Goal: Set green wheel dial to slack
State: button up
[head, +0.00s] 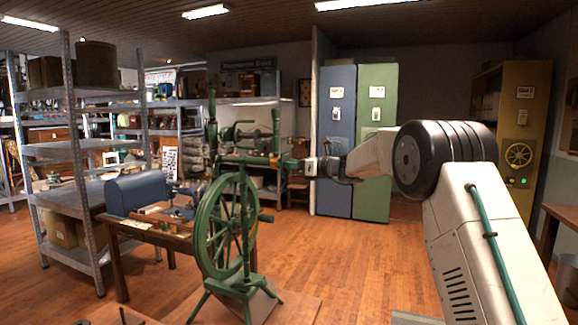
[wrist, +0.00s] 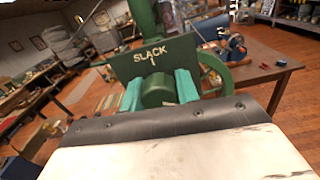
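The green spinning wheel (head: 212,235) stands on the floor left of centre in the head view. In the wrist view, its green plate (wrist: 120,68) bears the word SLACK with a short pale mark below it. A round green dial knob (wrist: 157,91) sticks out in front of the plate, below the word. My gripper (wrist: 160,88) has its two teal fingers on either side of the knob. I cannot tell whether they press on it or stand slightly apart. In the head view, my gripper (head: 312,166) is at the right end of the wheel's upper frame.
A wooden table (head: 165,232) with a blue machine (head: 137,194) stands behind the wheel on the left. Metal shelving (head: 75,150) is at the far left. Blue (head: 336,180) and green (head: 376,90) lockers stand at the back. The wooden floor (head: 340,260) in the middle is clear.

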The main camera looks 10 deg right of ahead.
jog(key=shift+n, duration=0.4)
jog(key=n, duration=2.3)
jog(key=shift+d, duration=0.1)
jog(key=shift+f, duration=0.1)
dwell(0.4)
jog(key=o, duration=1)
jog(key=shift+v, duration=3.9)
